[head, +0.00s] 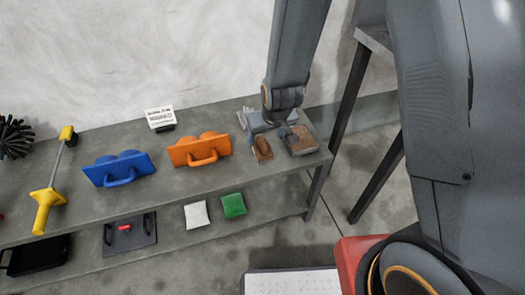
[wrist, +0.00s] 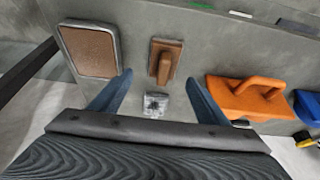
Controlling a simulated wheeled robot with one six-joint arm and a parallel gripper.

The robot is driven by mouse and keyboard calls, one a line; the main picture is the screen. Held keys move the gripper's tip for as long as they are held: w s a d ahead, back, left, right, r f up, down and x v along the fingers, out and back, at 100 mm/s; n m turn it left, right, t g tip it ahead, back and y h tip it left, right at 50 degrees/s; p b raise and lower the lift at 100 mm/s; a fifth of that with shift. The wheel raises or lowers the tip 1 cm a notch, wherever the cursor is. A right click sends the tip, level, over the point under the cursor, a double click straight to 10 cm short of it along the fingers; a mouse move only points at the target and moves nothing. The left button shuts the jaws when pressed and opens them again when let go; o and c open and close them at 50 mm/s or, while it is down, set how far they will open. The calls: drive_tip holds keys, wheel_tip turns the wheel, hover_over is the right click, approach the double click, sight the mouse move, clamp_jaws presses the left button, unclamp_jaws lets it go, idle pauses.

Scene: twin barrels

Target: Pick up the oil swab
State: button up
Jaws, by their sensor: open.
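A small brown block with a raised grip, which looks like the oil swab (head: 264,152), lies near the right end of the grey table's upper shelf. In the wrist view the swab (wrist: 166,60) lies ahead of and between the fingers, apart from both. My gripper (head: 268,135) is low over that end, and its two blue fingers show wide apart in the wrist view (wrist: 160,88). Nothing is held. A shallow grey tray with a brown surface (wrist: 90,48) lies beside the swab; it is partly hidden by my gripper in the head view (head: 304,146).
A small grey square piece (wrist: 155,104) lies between the fingers. An orange handled tool (head: 199,148) and a blue one (head: 119,169) lie left along the shelf (head: 70,150). A yellow-handled rod (head: 46,207) is farther left. White (head: 196,214) and green (head: 233,205) pads lie on the lower shelf.

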sight(263, 143)
drive_tip(key=shift+a+b+x, duration=0.15)
drive_tip(key=shift+x, duration=1.55)
drive_tip(key=shift+a+b+x, duration=0.15)
drive_tip(key=shift+x, duration=1.55)
drive_tip(key=shift+s, duration=0.15)
drive_tip(key=c, duration=1.1)
drive_tip(key=shift+c, duration=0.2)
drive_tip(key=shift+r, duration=0.15)
wheel_tip(263, 143, up, 10)
drive_tip(key=p, duration=0.2)
drive_tip(key=shift+p, duration=0.3)
